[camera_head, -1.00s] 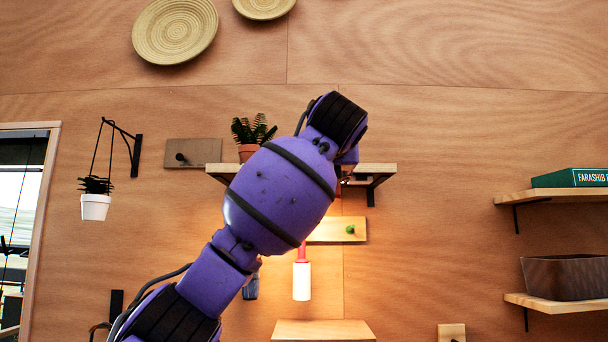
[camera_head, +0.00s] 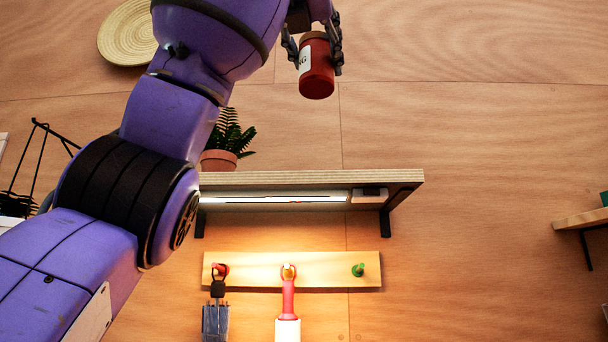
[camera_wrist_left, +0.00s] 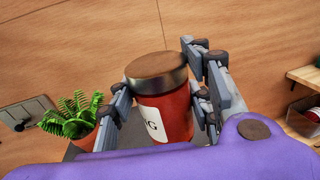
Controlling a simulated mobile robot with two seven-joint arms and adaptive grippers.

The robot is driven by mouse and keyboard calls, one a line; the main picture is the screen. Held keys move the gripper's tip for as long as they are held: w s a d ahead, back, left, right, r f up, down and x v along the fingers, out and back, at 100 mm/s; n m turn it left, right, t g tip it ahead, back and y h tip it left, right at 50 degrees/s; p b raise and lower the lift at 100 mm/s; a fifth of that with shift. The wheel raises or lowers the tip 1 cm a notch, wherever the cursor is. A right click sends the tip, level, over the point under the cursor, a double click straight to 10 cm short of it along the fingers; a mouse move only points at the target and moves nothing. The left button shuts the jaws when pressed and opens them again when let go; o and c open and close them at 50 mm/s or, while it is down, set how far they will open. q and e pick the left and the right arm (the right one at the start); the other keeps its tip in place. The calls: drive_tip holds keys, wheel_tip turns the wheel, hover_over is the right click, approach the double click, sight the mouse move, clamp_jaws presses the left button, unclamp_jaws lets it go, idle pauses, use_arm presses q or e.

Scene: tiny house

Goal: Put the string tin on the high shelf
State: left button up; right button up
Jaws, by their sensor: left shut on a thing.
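The string tin (camera_head: 317,68) is a red cylinder with a white label, of which only the end of the lettering shows. My left gripper (camera_head: 316,50) is shut on it, with fingers on both sides, and holds it in the air above the level of the high shelf (camera_head: 400,177). The tin looks tilted a little in the head view. In the left wrist view the tin (camera_wrist_left: 170,108) shows its brown lid between the fingers of my left gripper (camera_wrist_left: 168,100). The shelf's front edge and underside show; its top is hidden. My right gripper is not in view.
A potted fern (camera_head: 222,146) stands on the shelf's left part, close to my left arm. A lit lamp strip (camera_head: 270,198) is under the shelf. A peg board (camera_head: 325,269) with hanging tools is below. Another shelf (camera_head: 582,218) is at the right.

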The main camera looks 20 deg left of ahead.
sight(315, 99)
use_arm(q)
drive_tip(key=shift+w+a+f, duration=0.6)
drive_tip(key=shift+w+f, duration=1.4)
drive_tip(key=shift+f, duration=0.05)
drive_tip(key=shift+w+a+f, duration=0.6)
drive_tip(key=shift+w+f, duration=1.35)
drive_tip(key=shift+f, duration=0.15)
drive_tip(key=shift+w+a+f, duration=0.6)
drive_tip(key=shift+w+f, duration=1.4)
drive_tip(key=shift+f, duration=0.05)
drive_tip(key=shift+s+f, duration=0.1)
drive_tip(key=shift+s, duration=0.1)
drive_tip(key=o, duration=1.5)
drive_tip(key=shift+w+f, duration=0.15)
drive_tip(key=shift+c, duration=0.2)
